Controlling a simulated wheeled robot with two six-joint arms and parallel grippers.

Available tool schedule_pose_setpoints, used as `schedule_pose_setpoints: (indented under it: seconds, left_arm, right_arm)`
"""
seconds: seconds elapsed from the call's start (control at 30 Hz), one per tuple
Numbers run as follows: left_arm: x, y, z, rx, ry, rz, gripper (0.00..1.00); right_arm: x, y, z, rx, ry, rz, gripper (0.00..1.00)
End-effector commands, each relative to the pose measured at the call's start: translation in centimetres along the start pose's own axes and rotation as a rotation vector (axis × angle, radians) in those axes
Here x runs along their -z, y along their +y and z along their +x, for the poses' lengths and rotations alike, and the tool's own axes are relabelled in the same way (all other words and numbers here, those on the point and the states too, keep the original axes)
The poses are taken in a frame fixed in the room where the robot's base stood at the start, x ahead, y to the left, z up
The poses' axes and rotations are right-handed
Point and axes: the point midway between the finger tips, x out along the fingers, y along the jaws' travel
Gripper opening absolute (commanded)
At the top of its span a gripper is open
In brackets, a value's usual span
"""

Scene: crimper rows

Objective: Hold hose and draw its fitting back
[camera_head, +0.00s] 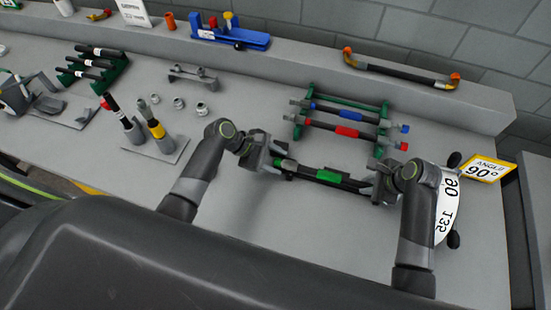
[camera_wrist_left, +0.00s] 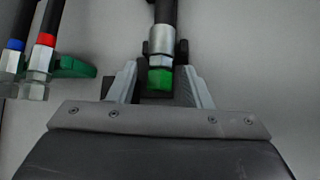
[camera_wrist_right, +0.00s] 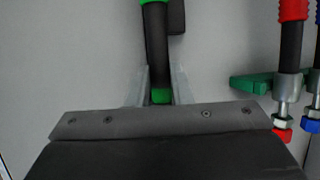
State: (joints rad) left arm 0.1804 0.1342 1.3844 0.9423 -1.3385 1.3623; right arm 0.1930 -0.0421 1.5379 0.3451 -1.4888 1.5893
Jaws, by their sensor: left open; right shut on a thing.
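A black hose with a green sleeve (camera_head: 329,176) lies across between my two grippers at the front of the bench. My left gripper (camera_head: 270,160) is at its left end. In the left wrist view the hose's silver fitting (camera_wrist_left: 165,45) with a green tip (camera_wrist_left: 160,78) lies between the spread left fingers (camera_wrist_left: 160,88); I cannot tell whether they touch it. My right gripper (camera_head: 372,185) is shut on the hose near its right end. In the right wrist view the black hose (camera_wrist_right: 157,45) runs down between the right fingers (camera_wrist_right: 160,92), with green at its end.
A green rack (camera_head: 350,102) behind the hose holds a blue-banded hose (camera_head: 340,112) and a red-banded hose (camera_head: 345,131). An angle sign (camera_head: 487,168) stands at the right.

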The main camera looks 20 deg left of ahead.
Motion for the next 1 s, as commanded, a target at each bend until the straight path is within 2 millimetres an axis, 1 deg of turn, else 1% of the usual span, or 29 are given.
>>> schedule_pose_setpoints:
  seconds: [0.07, 0.3, 0.37, 0.47, 0.7, 0.97, 1.0]
  left_arm:
    - [0.0, 0.0, 0.0, 0.000, 0.000, 0.000, 0.44]
    - [0.0, 0.0, 0.0, 0.000, 0.000, 0.000, 0.12]
    - [0.0, 0.0, 0.0, 0.000, 0.000, 0.000, 0.05]
    - [0.1, 0.0, -0.2, 0.000, 0.001, 0.000, 0.05]
    - [2.1, 0.0, -2.0, 0.000, 0.005, 0.001, 0.05]
    - [2.2, 0.0, -2.1, 0.000, 0.005, 0.001, 0.05]
    - [2.2, 0.0, -2.1, 0.000, 0.006, 0.001, 0.28]
  right_arm:
    - [0.0, -0.1, 0.0, 0.002, 0.001, -0.001, 0.00]
    - [0.0, -0.1, 0.0, 0.002, 0.001, -0.001, 0.00]
    - [0.0, -0.1, 0.0, 0.002, 0.001, -0.001, 0.00]
    - [0.0, -0.1, 0.0, 0.002, 0.001, -0.001, 0.00]
    - [0.1, -0.1, 0.0, 0.002, 0.003, -0.001, 0.00]
    - [0.2, -0.1, -0.1, 0.002, 0.005, -0.001, 0.00]
    - [0.2, -0.1, -0.1, 0.002, 0.006, -0.001, 0.00]
